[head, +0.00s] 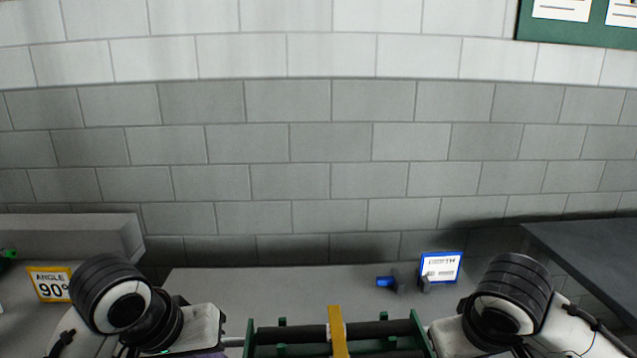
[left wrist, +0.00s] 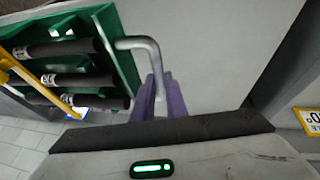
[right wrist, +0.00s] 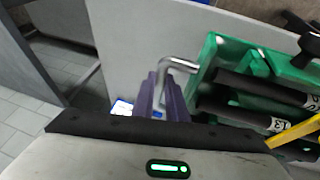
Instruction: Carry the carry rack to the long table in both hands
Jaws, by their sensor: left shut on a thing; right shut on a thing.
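The carry rack (head: 421,334) is a green frame holding several black cylinders, with a yellow bar across its middle. It shows at the bottom centre of the head view, its lower part cut off. In the left wrist view its green end plate (left wrist: 119,48) carries a bent metal handle, and my left gripper (left wrist: 158,98) has its purple fingers shut on that handle. In the right wrist view the rack's green end (right wrist: 207,62) has a matching handle, and my right gripper (right wrist: 160,95) is shut on it. A grey tabletop (head: 260,285) lies ahead; I cannot tell if it is the long table.
A blue-framed sign (head: 441,266) and a small blue-and-black item (head: 386,282) stand on the tabletop at right. A yellow-framed "ANGLE 90°" sign (head: 50,284) is at left, near a raised grey block (head: 75,238). A dark surface (head: 590,250) is at far right. A block wall rises behind.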

